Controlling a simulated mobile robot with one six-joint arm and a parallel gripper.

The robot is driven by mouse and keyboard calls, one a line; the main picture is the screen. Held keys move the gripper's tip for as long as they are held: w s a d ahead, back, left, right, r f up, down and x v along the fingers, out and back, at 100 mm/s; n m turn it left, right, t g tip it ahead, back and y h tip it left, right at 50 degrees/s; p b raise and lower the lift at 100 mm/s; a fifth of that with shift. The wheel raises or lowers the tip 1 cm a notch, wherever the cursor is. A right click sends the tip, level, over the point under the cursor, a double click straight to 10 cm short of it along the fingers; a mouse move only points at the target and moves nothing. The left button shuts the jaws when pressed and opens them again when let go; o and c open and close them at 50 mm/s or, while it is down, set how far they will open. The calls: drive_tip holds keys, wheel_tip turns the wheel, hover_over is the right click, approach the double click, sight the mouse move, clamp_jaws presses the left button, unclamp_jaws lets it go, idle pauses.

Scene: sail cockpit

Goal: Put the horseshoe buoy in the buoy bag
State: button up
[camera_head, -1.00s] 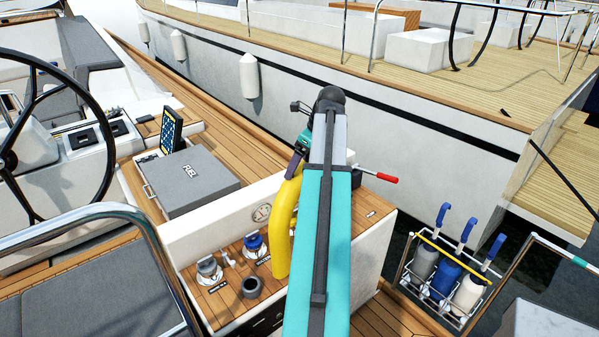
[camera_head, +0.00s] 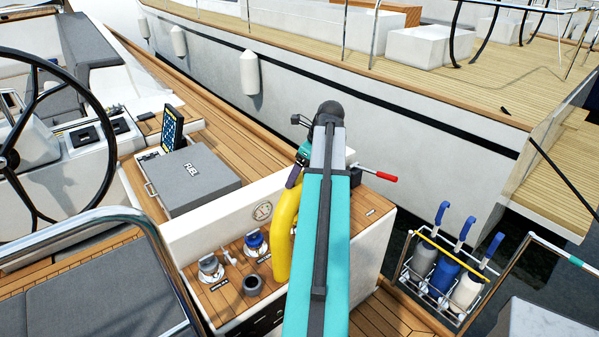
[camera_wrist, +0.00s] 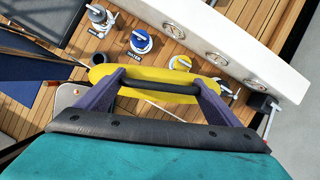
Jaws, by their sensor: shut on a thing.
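The yellow horseshoe buoy (camera_head: 285,240) hangs in front of the teak-topped console in the head view, partly hidden by my arm. In the wrist view the buoy (camera_wrist: 150,77) shows as a yellow bar with a dark strip along it, and its full shape is hidden. My gripper (camera_wrist: 160,85) has its two purple fingers closed on it; in the head view the gripper (camera_head: 295,172) is mostly hidden behind my arm. I cannot make out the buoy bag for sure. Dark blue fabric (camera_wrist: 22,40) shows at the left of the wrist view.
The console top carries a blue-capped filler (camera_head: 256,244), a grey one (camera_head: 210,268) and a dark cup (camera_head: 252,284). A red-handled lever (camera_head: 380,175) sticks out at right. A grey FUEL box (camera_head: 195,180) lies behind.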

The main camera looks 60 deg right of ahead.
drive_tip(key=o, duration=1.9)
drive_tip(key=shift+o, duration=0.2)
drive_tip(key=shift+s+r, duration=0.1)
drive_tip(key=shift+r, duration=0.05)
drive_tip(key=b+v, duration=0.4)
drive_tip(key=v, duration=0.7)
drive_tip(key=shift+r+b, duration=0.35)
drive_tip(key=shift+s, duration=0.1)
